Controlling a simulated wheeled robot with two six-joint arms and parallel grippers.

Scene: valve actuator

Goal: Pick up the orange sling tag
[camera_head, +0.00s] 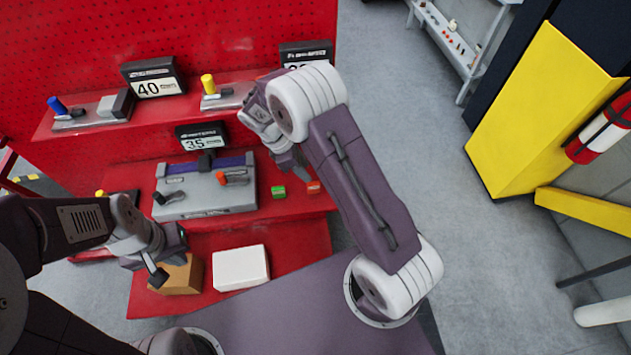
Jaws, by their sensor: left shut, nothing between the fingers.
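A small orange piece (313,187), which looks like the sling tag, lies on the red middle shelf close to its right end. My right gripper (297,165) hangs just above and left of it in the picture, apart from it as far as I can see. Its fingers are partly hidden by its own wrist, so its opening is unclear. My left gripper (157,278) is shut and empty, at the lower left in front of a tan box.
A green block (278,191) sits just left of the orange piece. A grey valve panel (205,200) with an orange lever stands further left. A white box (241,268) and the tan box (182,275) sit on the lower shelf. Open floor lies right.

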